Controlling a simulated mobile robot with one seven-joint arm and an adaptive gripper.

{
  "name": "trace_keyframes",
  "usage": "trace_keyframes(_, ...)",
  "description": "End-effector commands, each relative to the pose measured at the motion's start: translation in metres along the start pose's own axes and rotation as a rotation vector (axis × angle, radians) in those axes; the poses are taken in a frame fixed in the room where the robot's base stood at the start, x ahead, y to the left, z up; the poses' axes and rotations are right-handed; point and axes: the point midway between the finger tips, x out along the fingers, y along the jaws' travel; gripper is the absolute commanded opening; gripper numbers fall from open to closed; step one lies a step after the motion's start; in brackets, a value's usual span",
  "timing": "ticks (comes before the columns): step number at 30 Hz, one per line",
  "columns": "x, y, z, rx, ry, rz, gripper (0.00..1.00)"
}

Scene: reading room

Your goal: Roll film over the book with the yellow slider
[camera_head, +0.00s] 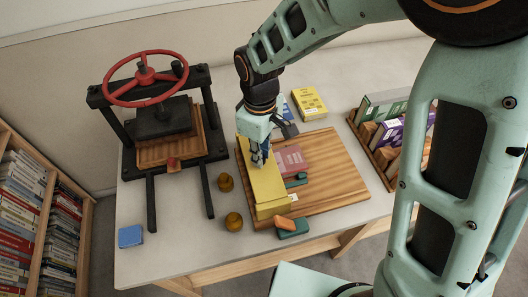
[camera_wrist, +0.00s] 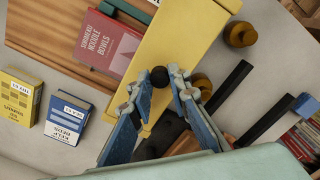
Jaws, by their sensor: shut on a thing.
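A pinkish-red book (camera_head: 290,160) lies on a striped wooden board (camera_head: 335,180); it also shows in the wrist view (camera_wrist: 107,47). The long yellow slider (camera_head: 268,188) lies along the board's left side, against or over the book's left edge; in the wrist view it is a wide yellow bar (camera_wrist: 190,42). My gripper (camera_head: 259,160) points down at the slider's far part. In the wrist view its blue fingers (camera_wrist: 163,92) close around a dark round knob (camera_wrist: 159,76) on the slider. I cannot make out any film on the book.
A press with a red wheel (camera_head: 145,78) stands to the left. Two brass knobs (camera_head: 225,182) (camera_head: 234,221) sit beside the board. A teal block (camera_head: 293,231) with an orange piece (camera_head: 285,224) is at the front. A yellow book (camera_head: 309,103) lies behind; a book rack (camera_head: 382,160) stands right.

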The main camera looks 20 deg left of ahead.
Motion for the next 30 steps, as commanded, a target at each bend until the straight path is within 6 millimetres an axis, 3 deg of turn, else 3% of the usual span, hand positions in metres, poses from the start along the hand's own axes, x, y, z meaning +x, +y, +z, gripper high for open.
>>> trace_keyframes(2, -0.001, -0.004, -0.004, -0.004, 0.007, -0.003, 0.00)
trace_keyframes(3, -0.001, -0.004, -0.005, -0.004, 0.008, -0.003, 0.20)
trace_keyframes(7, -0.001, -0.003, -0.004, -0.004, 0.007, -0.003, 0.34)
trace_keyframes(19, -0.009, -0.001, -0.003, -0.002, 0.007, 0.000, 0.34)
trace_keyframes(30, -0.082, -0.001, -0.003, -0.001, 0.010, 0.002, 0.34)
